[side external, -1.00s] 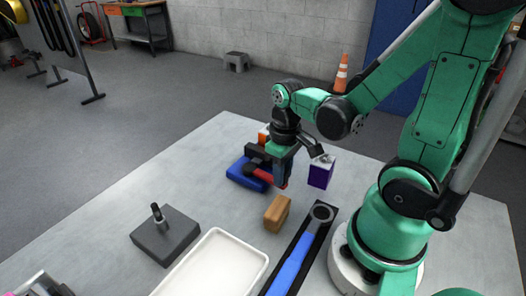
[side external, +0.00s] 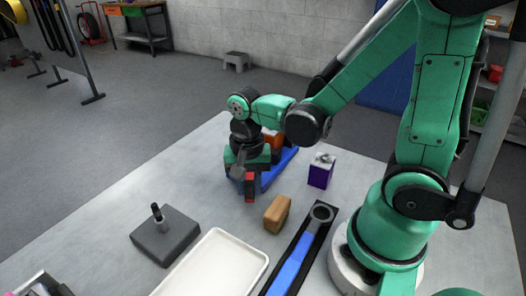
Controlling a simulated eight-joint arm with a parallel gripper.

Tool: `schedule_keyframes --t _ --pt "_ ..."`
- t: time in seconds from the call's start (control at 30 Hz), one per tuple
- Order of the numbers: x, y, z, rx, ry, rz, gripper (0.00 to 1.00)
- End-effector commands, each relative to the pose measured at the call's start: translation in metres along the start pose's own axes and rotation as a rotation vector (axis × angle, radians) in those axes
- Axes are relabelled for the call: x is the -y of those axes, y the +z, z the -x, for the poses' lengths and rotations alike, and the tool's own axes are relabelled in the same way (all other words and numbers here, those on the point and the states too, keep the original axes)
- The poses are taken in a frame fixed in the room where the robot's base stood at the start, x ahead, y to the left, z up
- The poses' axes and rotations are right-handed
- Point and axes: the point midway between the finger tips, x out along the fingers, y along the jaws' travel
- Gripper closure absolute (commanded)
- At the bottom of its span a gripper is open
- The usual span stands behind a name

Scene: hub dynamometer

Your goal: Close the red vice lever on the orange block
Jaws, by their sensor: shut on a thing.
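The blue vice (side external: 284,163) stands on the table, partly hidden behind my gripper. The orange block (side external: 273,139) sits at the vice, with its lower part covered by my wrist. The red lever (side external: 250,188) points toward the camera, at the near left of the vice. My gripper (side external: 247,182) points down and is shut on the red lever. The lever's pivot end is hidden by my gripper, and I cannot tell whether the vice jaw touches the block.
A purple box (side external: 320,170) stands right of the vice. A wooden block (side external: 277,213), a blue wrench (side external: 295,258) in a dark tray, a white tray (side external: 212,262) and a grey block with a peg (side external: 165,238) lie nearer. The table left of my gripper is clear.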

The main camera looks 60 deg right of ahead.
Motion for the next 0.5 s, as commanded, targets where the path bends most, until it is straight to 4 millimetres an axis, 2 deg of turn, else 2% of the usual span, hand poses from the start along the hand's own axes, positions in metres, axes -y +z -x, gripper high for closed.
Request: schedule_keyframes --t 0.2,0.5 --pt "0.017 -0.001 0.000 0.001 -0.002 -0.188 1.00" --pt "0.033 -0.006 0.000 0.001 -0.002 -0.386 1.00"
